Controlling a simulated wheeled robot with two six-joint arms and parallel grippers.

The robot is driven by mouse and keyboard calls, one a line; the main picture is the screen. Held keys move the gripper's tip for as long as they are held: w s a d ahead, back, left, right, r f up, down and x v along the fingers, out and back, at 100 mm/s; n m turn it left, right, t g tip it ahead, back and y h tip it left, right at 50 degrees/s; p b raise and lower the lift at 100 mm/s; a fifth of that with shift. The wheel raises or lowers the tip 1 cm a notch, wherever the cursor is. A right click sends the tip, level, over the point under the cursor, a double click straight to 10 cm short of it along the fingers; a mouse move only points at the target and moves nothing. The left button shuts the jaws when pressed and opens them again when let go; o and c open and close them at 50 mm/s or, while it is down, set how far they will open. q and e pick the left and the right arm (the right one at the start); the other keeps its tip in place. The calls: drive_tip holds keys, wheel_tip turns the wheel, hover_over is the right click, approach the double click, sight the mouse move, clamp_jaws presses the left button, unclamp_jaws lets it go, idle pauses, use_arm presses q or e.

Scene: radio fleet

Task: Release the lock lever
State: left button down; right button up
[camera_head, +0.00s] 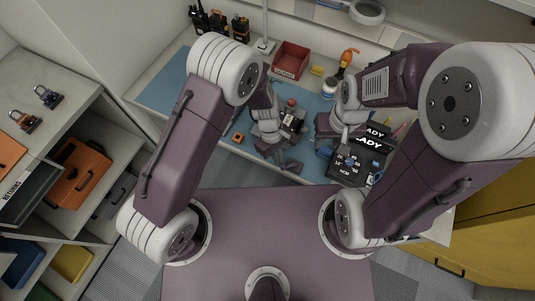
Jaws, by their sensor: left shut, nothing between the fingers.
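My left gripper (284,162) is shut and empty, low over the front of the blue mat (182,84). Just behind it stands a small dark device with a red knob (291,103), partly hidden by my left wrist. I cannot make out a lock lever for certain; it may be hidden or too small. My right gripper (333,142) hangs over the mat to the right of that device, left of a black box (347,172) with a dial and white lettering. Its fingers are too unclear to tell whether they are open.
A red bin (291,60), a yellow block (316,71) and an orange-topped bottle (346,60) stand at the back. Several radios (220,24) are at the back left. A small orange piece (237,137) lies left of my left gripper. The mat's left part is clear.

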use_arm(q)
drive_tip(key=shift+w+d, duration=0.1)
drive_tip(key=shift+w+d+p, duration=0.35)
drive_tip(key=shift+d+p, duration=0.1)
drive_tip(key=shift+d, duration=0.1)
drive_tip(key=p+v, duration=0.8)
drive_tip(key=v, duration=0.2)
drive_tip(key=shift+p, duration=0.35)
drive_tip(key=shift+w+d+f, duration=0.1)
drive_tip(key=shift+d, duration=0.05)
